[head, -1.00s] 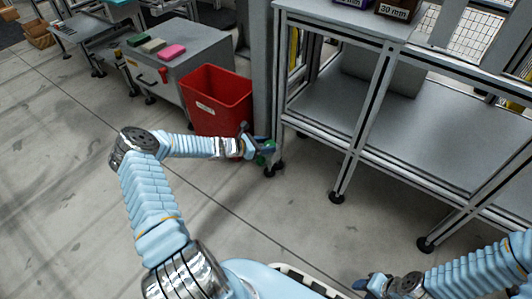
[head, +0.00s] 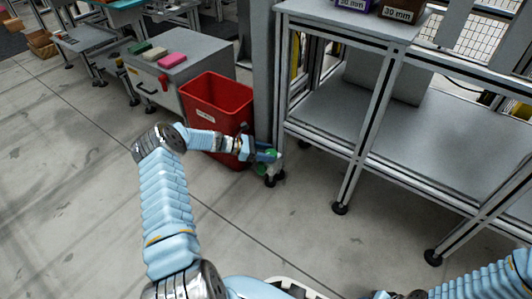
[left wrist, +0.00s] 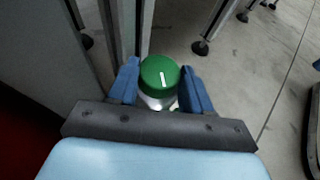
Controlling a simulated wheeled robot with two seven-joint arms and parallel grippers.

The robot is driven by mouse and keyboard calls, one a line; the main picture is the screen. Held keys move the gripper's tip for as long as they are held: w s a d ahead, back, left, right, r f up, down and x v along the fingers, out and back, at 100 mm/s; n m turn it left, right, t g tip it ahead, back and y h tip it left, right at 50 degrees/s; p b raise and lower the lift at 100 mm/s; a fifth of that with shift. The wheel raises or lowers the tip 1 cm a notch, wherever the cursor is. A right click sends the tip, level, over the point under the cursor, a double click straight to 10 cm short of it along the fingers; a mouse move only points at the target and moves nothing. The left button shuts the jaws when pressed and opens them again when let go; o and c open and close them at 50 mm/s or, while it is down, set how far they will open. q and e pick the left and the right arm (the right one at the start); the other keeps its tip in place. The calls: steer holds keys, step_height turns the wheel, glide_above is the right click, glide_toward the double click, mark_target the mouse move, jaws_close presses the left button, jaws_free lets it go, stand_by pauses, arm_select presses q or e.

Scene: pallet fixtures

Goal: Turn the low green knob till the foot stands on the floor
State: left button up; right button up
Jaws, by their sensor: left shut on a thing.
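The green knob (left wrist: 160,75) is round with a white line on its top, and the line points nearly straight up in the left wrist view. In the head view the knob (head: 270,155) sits low at the near left corner leg of the grey table. My left gripper (left wrist: 162,90) is shut on it, with one blue finger on each side. The dark foot (head: 273,180) shows below the knob; I cannot tell whether it touches the floor. My right gripper (head: 382,295) shows only in part at the bottom edge, and its jaws cannot be made out.
A red bin (head: 217,105) stands close behind my left forearm. A grey cabinet (head: 180,70) with coloured blocks on top is behind it. The table's lower shelf (head: 440,135) and other legs with black feet (head: 340,208) are to the right. The floor in front is clear.

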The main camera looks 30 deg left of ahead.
arm_select(q)
steer(key=o, duration=1)
steer(key=shift+o, duration=0.2)
